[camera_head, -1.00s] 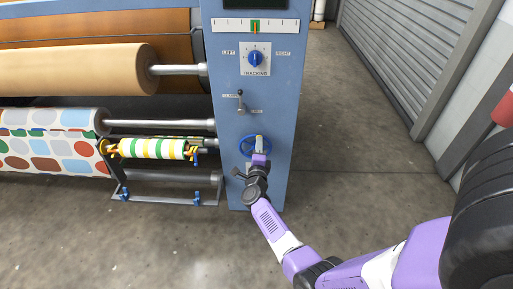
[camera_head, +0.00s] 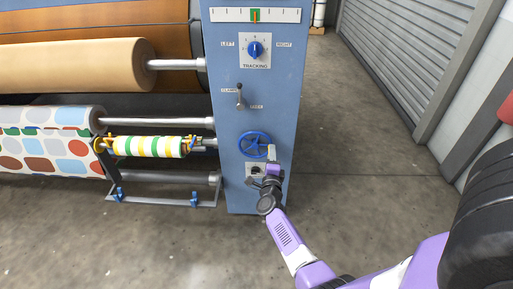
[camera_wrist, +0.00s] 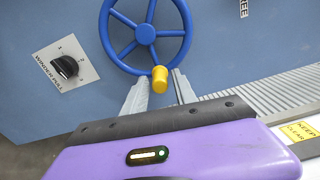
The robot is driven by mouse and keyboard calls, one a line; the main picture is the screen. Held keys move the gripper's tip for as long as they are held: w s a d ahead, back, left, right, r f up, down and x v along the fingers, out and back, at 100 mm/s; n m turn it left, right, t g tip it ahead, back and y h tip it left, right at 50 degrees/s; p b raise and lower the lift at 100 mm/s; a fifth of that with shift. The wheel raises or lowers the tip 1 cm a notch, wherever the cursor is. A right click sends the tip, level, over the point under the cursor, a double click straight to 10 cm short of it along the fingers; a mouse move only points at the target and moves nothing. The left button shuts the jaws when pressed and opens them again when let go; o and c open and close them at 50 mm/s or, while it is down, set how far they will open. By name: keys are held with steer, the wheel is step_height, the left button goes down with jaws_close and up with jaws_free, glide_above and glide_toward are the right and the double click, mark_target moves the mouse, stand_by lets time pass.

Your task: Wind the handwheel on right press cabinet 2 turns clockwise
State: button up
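The blue handwheel (camera_head: 257,145) is on the lower front of the blue press cabinet (camera_head: 285,95). In the wrist view the handwheel (camera_wrist: 145,33) shows its spokes, hub and a yellow handle (camera_wrist: 160,80) at the bottom of its rim. My gripper (camera_wrist: 160,85) has one grey finger on each side of the yellow handle. The fingers stand apart, with small gaps seen beside the handle; contact is not clear. In the head view my gripper (camera_head: 271,154) is at the wheel's lower right edge.
The winder pull dial (camera_wrist: 65,67) is close left of the wheel. Above it are a clamp lever (camera_head: 240,96) and the tracking dial (camera_head: 256,49). Rolls and a printed web (camera_head: 50,150) lie left. Open floor (camera_head: 350,190) is right, before a shutter (camera_head: 410,60).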

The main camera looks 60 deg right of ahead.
steer(key=o, duration=0.3)
steer(key=shift+o, duration=0.2)
steer(key=shift+a, duration=0.1)
steer(key=p+v, duration=0.4)
steer(key=v, duration=0.3)
steer(key=shift+w, duration=0.1)
stand_by(0.5)
